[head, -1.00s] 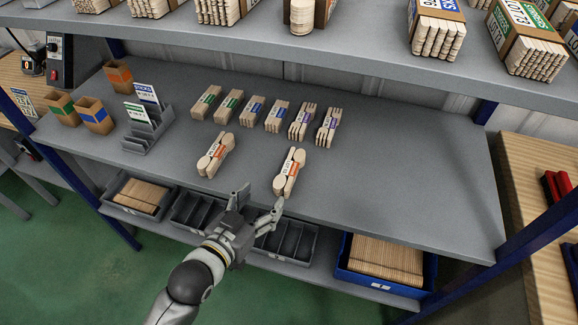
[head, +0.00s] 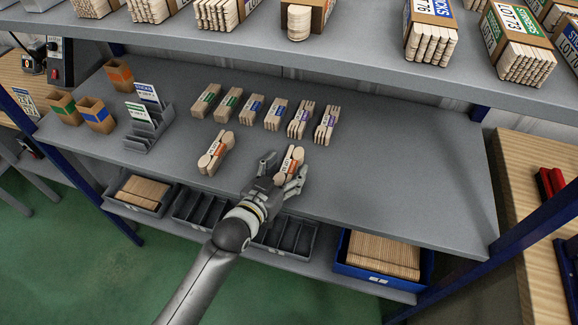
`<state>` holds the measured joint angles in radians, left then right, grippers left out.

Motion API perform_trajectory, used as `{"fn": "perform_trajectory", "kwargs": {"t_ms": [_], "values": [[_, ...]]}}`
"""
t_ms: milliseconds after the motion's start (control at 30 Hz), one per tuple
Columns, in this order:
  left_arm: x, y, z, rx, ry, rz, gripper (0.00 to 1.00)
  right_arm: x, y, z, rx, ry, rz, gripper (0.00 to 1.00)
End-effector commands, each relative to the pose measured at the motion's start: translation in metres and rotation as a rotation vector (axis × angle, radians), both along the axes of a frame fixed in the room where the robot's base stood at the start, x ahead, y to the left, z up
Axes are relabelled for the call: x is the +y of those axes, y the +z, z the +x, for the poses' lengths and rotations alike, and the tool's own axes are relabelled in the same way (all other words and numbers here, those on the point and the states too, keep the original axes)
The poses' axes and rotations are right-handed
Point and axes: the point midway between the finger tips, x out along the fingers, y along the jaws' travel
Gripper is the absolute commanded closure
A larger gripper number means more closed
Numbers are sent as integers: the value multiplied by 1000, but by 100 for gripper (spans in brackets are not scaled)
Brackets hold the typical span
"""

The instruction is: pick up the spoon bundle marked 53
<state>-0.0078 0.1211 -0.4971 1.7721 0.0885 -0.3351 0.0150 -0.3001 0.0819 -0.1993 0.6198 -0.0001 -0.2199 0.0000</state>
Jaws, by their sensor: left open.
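Two spoon bundles with orange bands lie on the grey middle shelf (head: 400,190). The left spoon bundle (head: 216,153) lies clear of my gripper. The right spoon bundle (head: 291,160) lies between the fingers of my left gripper (head: 283,172), which is open. The gripper's palm hides the bundle's near end. The fingers are on either side of the bundle; I cannot tell whether they touch it. The marks on the bands are too small to read. My right gripper is not in view.
A grey card holder (head: 148,129) and small boxes (head: 95,114) stand at left. The upper shelf (head: 350,62) overhangs the back. The right of the middle shelf is clear.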

Motion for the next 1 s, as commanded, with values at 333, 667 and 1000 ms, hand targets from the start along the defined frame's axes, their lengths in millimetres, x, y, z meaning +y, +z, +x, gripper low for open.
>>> {"fn": "perform_trajectory", "kwargs": {"t_ms": [333, 667, 1000], "values": [[-4, -2, 6, 0, -1, 0, 36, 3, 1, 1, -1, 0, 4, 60], [-4, -2, 6, 1, -1, 0, 78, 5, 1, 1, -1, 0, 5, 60], [-4, -2, 6, 1, 0, 0, 88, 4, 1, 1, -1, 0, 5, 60]]}}
